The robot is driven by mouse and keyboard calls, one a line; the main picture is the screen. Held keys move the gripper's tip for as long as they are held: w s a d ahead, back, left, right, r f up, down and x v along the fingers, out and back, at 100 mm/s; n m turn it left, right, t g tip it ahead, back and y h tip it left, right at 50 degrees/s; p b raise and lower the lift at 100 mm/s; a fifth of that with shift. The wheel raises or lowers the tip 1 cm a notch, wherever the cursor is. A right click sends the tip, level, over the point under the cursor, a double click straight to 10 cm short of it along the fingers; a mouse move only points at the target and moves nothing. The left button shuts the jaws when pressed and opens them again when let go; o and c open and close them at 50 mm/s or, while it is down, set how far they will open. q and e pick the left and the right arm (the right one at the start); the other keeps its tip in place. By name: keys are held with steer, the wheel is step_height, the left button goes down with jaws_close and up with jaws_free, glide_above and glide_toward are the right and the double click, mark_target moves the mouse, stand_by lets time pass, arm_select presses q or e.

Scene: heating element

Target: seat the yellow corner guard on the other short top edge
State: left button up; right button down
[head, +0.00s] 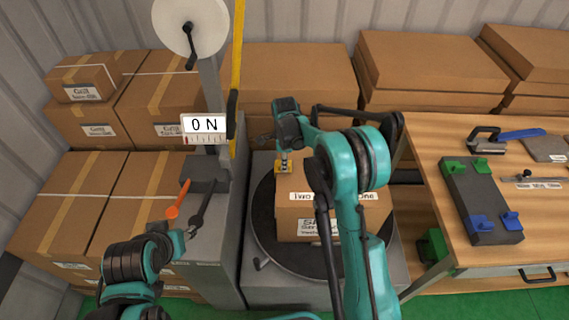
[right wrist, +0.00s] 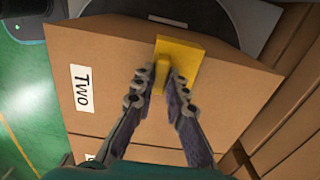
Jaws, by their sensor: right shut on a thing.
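The yellow corner guard (head: 284,166) is at the back left of the cardboard box (head: 292,228), at a short top edge. My right gripper (head: 284,155) is above it, shut on it. In the right wrist view, the fingers (right wrist: 161,88) pinch the guard's raised tab, and its yellow plate (right wrist: 187,62) lies over the box's far edge. I cannot tell whether it is fully pressed against the cardboard. My right arm hides part of the box top. My left gripper (head: 190,232) is low at the left, away from the box; its jaws are too small to read.
The box stands on a dark turntable (head: 263,222). Left of it is a grey machine with an orange lever (head: 179,200) and a "0 N" display (head: 205,124). A wooden bench (head: 435,165) with tools stands at right. Stacked cartons (head: 290,72) line the back.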

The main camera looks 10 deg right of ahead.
steer(key=shift+f, duration=0.1)
steer(key=c, duration=1.5)
jaws_free()
steer(key=shift+o, duration=0.2)
step_height(320, 180, up, 12)
